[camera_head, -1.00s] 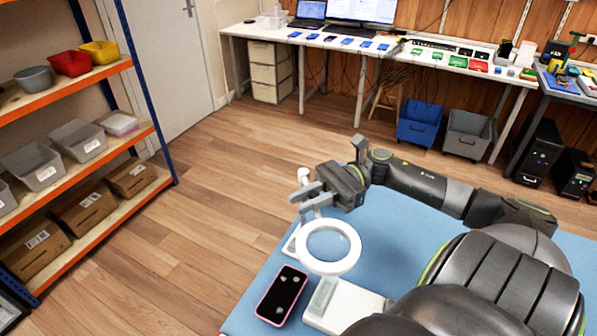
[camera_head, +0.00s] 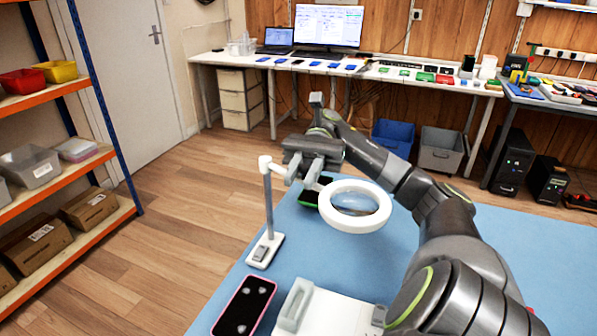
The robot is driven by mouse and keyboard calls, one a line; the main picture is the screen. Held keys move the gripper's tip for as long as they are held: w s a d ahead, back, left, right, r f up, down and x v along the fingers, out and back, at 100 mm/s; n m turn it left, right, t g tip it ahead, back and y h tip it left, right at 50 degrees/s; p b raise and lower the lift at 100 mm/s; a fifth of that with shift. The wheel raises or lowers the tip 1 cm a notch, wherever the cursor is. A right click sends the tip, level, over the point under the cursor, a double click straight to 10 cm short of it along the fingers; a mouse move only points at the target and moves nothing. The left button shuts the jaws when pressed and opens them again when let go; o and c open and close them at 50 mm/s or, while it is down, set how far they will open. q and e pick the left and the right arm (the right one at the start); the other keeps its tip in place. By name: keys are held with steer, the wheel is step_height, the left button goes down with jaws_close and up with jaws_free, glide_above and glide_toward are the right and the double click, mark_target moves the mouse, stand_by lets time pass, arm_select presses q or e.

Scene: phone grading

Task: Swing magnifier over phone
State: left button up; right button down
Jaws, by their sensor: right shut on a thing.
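The white magnifier has an upright post on a small base and a round lens ring (camera_head: 355,226). The ring hangs to the right of the post, above the blue mat. A pink-edged dark phone (camera_head: 245,306) lies at the front left of the mat, apart from the ring. A dark, green-edged thing, perhaps another phone (camera_head: 311,197), lies just behind the ring's left side and is partly hidden. My right gripper (camera_head: 302,172) is shut on the magnifier's arm between post and ring. My left gripper is not in view.
The blue mat (camera_head: 530,250) is clear to the right of my right arm. A white block-like stand (camera_head: 330,314) sits right of the pink phone. A shelf with bins stands at left. A long white bench (camera_head: 345,70) runs along the back wall.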

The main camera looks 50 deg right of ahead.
steer(key=shift+d+g, duration=0.2)
steer(key=shift+g, duration=0.1)
steer(key=c, duration=1.3)
jaws_free()
step_height(320, 180, up, 10)
steer(key=shift+b, duration=0.5)
steer(key=shift+c, duration=0.3)
